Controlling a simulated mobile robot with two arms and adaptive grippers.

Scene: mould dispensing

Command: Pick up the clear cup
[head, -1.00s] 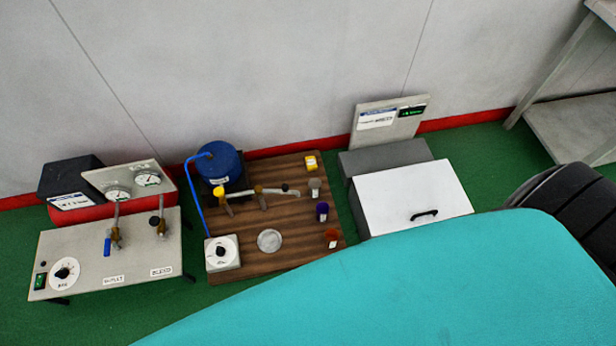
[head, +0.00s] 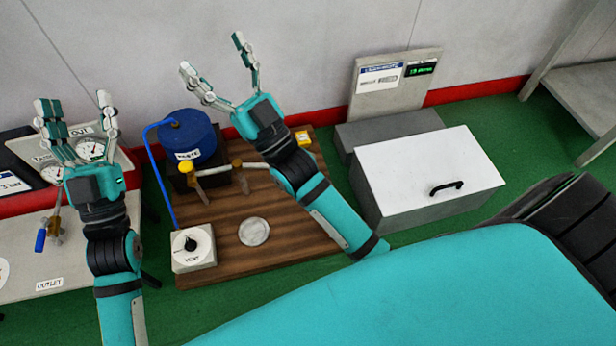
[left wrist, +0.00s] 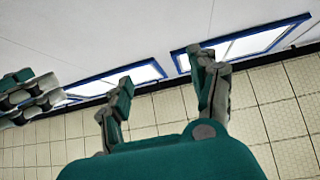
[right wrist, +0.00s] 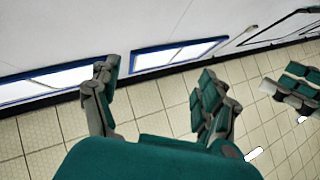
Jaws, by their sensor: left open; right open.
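A pale round disc-like thing (head: 254,232) sits on the brown wooden board (head: 215,262); I cannot tell whether it is the clear cup seen from above or a flat plate. No other clear cup is plain to see. My right gripper (head: 214,54) is open and empty, raised with fingers toward the wall, and its arm crosses over the right part of the board. My left gripper (head: 75,108) is open and empty above the gauge panel at the left.
A blue paste pot (head: 187,135), a yellow-knobbed valve and a vent dial box (head: 193,247) stand on the board. A white-lidded box (head: 425,180) with a black handle stands to the right. Gauges (head: 90,150) stand left.

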